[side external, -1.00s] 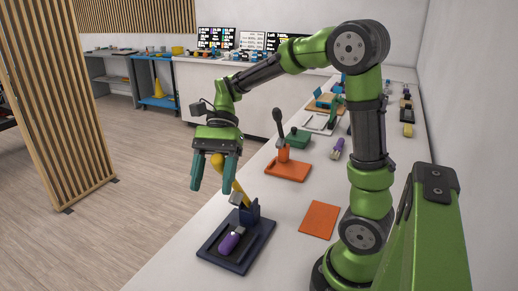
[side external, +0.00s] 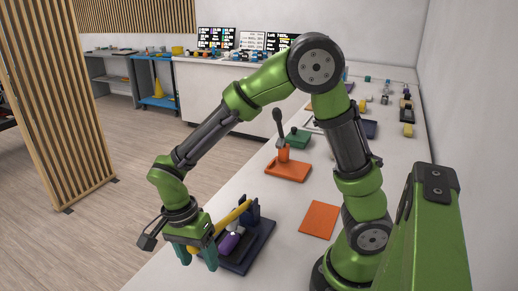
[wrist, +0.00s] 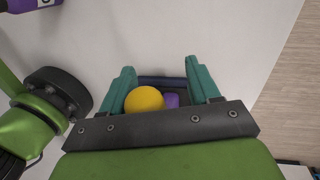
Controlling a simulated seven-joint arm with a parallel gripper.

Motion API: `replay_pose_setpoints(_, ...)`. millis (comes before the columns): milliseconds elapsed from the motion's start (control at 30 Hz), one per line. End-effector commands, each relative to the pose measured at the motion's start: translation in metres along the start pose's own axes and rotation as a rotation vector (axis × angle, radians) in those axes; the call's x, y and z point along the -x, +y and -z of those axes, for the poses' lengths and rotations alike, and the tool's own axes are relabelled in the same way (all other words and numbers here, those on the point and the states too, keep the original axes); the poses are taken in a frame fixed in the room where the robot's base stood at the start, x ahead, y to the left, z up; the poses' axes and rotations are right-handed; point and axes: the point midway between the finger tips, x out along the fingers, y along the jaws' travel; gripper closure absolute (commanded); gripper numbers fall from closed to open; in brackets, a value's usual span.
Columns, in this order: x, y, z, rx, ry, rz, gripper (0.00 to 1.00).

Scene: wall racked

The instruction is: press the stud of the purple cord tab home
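The purple cord tab (side external: 229,243) lies in the dark navy press base (side external: 262,238), partly hidden by my gripper; a grey piece shows at its upper end. Its stud is too small to make out. The press's yellow lever (side external: 232,216) slants low from the navy hinge towards my gripper. My gripper (side external: 199,258) is low over the base's left side, fingers down and apart. In the wrist view the lever's rounded yellow end (wrist: 144,100) sits between the spread teal fingers (wrist: 161,88), nearer the left one. Some purple (wrist: 172,100) shows beside it.
An orange press (side external: 288,168) with an upright dark lever stands behind, with a green box (side external: 298,138) beyond. A flat orange plate (side external: 320,219) lies to the right. Another purple item (wrist: 30,5) is at the wrist view's upper left. The white bench between is clear.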

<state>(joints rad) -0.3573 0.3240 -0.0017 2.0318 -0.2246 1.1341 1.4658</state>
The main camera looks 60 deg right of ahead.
Motion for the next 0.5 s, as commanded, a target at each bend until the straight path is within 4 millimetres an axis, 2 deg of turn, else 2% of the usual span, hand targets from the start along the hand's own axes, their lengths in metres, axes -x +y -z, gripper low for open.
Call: replay_pose_setpoints(500, -0.0012, -0.0021, 0.0009, -0.006, 0.022, 0.002, 0.40)
